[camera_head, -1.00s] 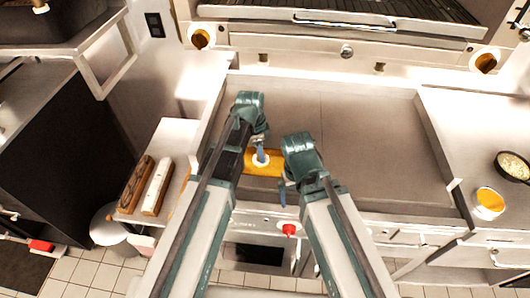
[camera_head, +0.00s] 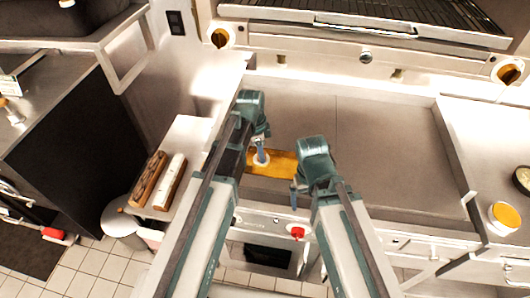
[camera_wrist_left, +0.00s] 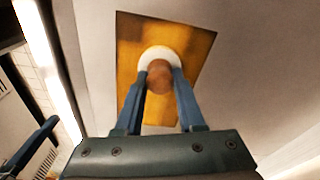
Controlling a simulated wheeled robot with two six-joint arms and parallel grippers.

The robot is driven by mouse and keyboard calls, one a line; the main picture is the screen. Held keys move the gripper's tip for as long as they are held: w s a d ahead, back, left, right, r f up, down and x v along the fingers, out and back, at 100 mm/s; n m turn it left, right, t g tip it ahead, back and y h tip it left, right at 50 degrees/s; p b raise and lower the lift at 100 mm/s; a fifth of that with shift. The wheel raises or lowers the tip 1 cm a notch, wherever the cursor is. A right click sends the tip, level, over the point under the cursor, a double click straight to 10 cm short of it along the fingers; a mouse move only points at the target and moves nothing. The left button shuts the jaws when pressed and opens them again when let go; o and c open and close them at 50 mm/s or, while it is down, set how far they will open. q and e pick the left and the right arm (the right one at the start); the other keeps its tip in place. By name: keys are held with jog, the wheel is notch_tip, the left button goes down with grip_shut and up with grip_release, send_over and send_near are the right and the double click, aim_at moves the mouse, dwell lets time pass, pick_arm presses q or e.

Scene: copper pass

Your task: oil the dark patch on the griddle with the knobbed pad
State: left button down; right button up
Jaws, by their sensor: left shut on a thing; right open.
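The knobbed pad is a white round disc (camera_head: 261,161) with a brown wooden knob (camera_wrist_left: 160,77). My left gripper (camera_head: 260,146) is shut on the knob, with one blue finger on each side. The pad is over the patch (camera_head: 282,163), a rectangle that looks golden-orange rather than dark; it also shows in the left wrist view (camera_wrist_left: 190,48). Whether the pad presses on it I cannot tell. The patch lies on the grey griddle (camera_head: 390,150) near its front left. My right gripper (camera_head: 294,192) is open and empty, just right of the patch near the griddle's front edge.
A bowl of orange liquid (camera_head: 504,217) stands on the right counter. A wooden block (camera_head: 148,180) and a pale bar (camera_head: 170,183) lie on the left side shelf. A red knob (camera_head: 297,233) is on the griddle's front. The griddle's right side is clear.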

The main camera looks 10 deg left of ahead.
pick_arm(q)
jog(key=shift+a+r, duration=0.1)
jog(key=shift+a, duration=1.15)
pick_arm(e)
jog(key=shift+r, duration=0.1)
pick_arm(q)
jog(key=shift+w+a, duration=0.1)
jog(key=shift+a, duration=1.5)
jog(key=shift+w, duration=1.15)
jog(key=shift+d, duration=0.15)
jog(key=shift+s+d, duration=0.15)
jog(key=shift+d, duration=1.45)
